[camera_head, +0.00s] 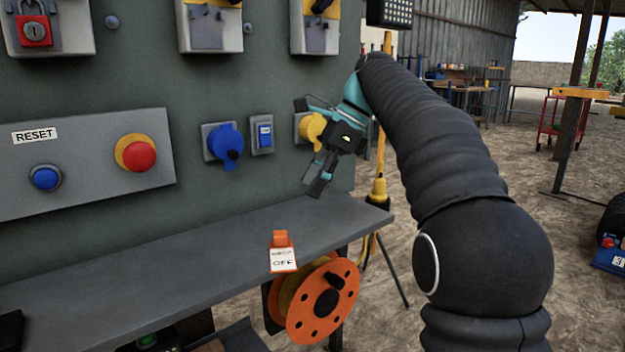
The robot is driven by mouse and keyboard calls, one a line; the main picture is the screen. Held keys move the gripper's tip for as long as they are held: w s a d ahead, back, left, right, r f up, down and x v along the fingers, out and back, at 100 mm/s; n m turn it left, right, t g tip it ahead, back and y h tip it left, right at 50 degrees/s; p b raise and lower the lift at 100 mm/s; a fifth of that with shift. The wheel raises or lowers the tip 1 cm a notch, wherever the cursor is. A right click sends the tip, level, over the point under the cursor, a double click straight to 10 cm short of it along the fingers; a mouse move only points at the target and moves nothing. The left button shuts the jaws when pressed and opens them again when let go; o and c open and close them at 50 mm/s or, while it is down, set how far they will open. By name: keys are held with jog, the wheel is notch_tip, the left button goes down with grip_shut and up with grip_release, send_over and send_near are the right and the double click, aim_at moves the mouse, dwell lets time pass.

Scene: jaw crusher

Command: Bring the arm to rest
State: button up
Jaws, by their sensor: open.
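My gripper (308,143) is at the upper middle of the head view, at the end of my black sleeved arm. Its fingers are spread apart with nothing between them. It is in front of the right part of the green panel (90,92), above the grey shelf (190,262). A yellow socket (312,127) shows just behind it, partly hidden by it. I cannot tell whether the gripper touches the socket. My arm reaches in from the lower right and bends up and to the left.
A grey box with a red button (140,156) and a blue reset button (46,178) is at left. A blue socket (225,142) is mid-panel. An orange tag marked OFF (282,256) lies on the shelf edge, above an orange cable reel (322,300). Open ground lies right.

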jog(key=s+d+f+n+t+h, duration=0.2)
jog(key=s+f+n, duration=0.3)
jog(key=s, duration=0.4)
jog(key=s+d+f+n+t+h+p, duration=0.1)
jog(key=s+d+f+n+t+h, duration=0.1)
jog(key=s+d+f+n, duration=0.2)
jog(key=s+d+f+n+t+h+p, duration=0.1)
jog(key=s+d+f+n, duration=0.3)
jog(key=s+f+n, duration=0.4)
jog(key=s+f+t+h, duration=0.1)
jog(key=s+f, duration=0.2)
jog(key=s, duration=0.4)
jog(key=shift+s, duration=0.15)
